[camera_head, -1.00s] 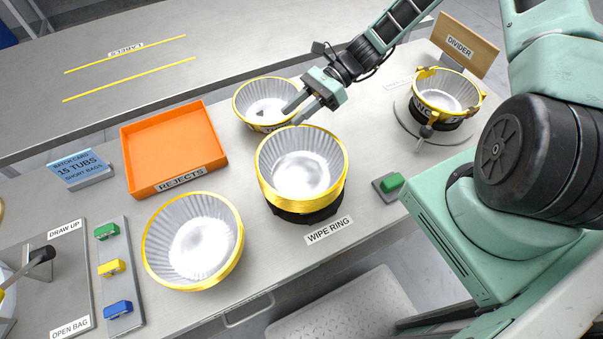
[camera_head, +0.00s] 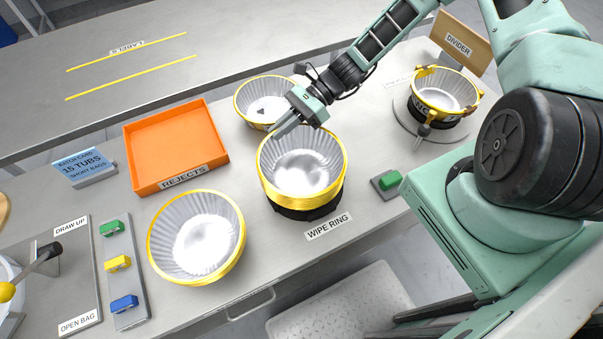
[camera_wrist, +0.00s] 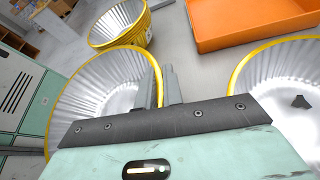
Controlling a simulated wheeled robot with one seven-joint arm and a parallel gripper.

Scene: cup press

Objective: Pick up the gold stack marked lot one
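Several silver fluted tubs with gold rims show in the head view, and I can read no lot mark on any. The middle stack (camera_head: 300,185) stands on a black ring behind the WIPE RING label. A back tub (camera_head: 262,98) holds a dark speck, and a front-left tub (camera_head: 197,240) stands on the bench. My gripper (camera_head: 277,131) is at the far rim of the middle stack. In the wrist view its fingers (camera_wrist: 162,78) have a narrow gap, with the middle stack's rim (camera_wrist: 62,90) seeming to run between them. Contact is unclear.
An orange REJECTS tray (camera_head: 176,148) stands left of the back tub. Another gold-rimmed tub (camera_head: 445,90) sits in a clamped holder by the DIVIDER board (camera_head: 462,45). A green button (camera_head: 388,181) is right of the ring.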

